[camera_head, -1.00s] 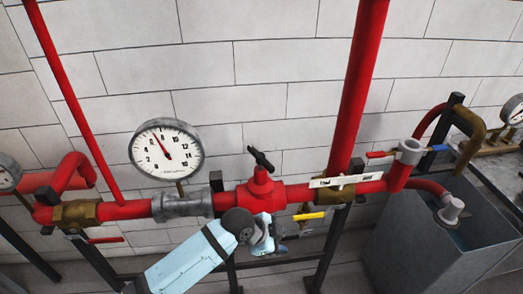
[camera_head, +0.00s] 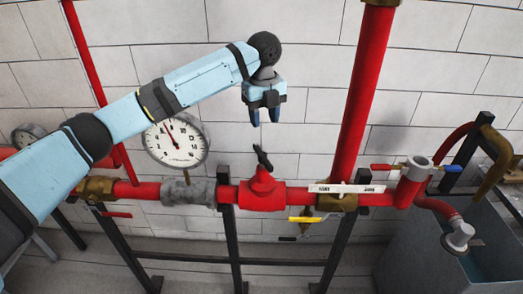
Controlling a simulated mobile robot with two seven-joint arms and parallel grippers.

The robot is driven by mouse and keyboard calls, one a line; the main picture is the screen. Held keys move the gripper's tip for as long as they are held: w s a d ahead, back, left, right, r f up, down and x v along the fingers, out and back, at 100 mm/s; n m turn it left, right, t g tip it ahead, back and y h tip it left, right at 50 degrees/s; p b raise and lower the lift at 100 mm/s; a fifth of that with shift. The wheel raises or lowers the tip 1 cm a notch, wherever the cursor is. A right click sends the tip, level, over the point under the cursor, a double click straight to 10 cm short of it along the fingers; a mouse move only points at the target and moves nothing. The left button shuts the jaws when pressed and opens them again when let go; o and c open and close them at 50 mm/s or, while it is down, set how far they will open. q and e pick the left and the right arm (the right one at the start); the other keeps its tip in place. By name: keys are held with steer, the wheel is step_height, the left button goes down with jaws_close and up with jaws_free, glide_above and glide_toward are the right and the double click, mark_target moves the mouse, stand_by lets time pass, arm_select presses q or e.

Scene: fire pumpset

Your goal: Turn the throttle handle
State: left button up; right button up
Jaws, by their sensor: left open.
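The small black handle (camera_head: 263,158) sits on top of the red valve body (camera_head: 262,192) in the middle of the horizontal red pipe. I take it to be the throttle handle; its bar looks tilted. My left gripper (camera_head: 264,117) points down directly above the handle in the picture. Its two dark blue fingertips are apart with nothing between them. A gap shows between the fingertips and the handle. My right gripper is out of view.
A round pressure gauge (camera_head: 176,142) stands left of the valve, partly behind my left arm. A thick red vertical pipe (camera_head: 362,100) rises to the right. A white label (camera_head: 346,189), yellow lever (camera_head: 305,219) and grey tank (camera_head: 425,250) are right of the valve.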

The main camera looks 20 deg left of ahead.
mark_target(261, 152)
arm_select(q)
steer(key=f+p, duration=0.1)
steer(key=f, duration=0.2)
steer(key=f+p, duration=0.1)
steer(key=f, duration=0.3)
steer(key=a+f+p, duration=0.1)
steer(key=f, duration=0.2)
steer(key=shift+w+f, duration=0.25)
steer(key=shift+w, duration=0.15)
steer(key=shift+f, duration=0.35)
steer(key=shift+a+f, duration=0.1)
steer(key=shift+f, duration=0.2)
jaws_close()
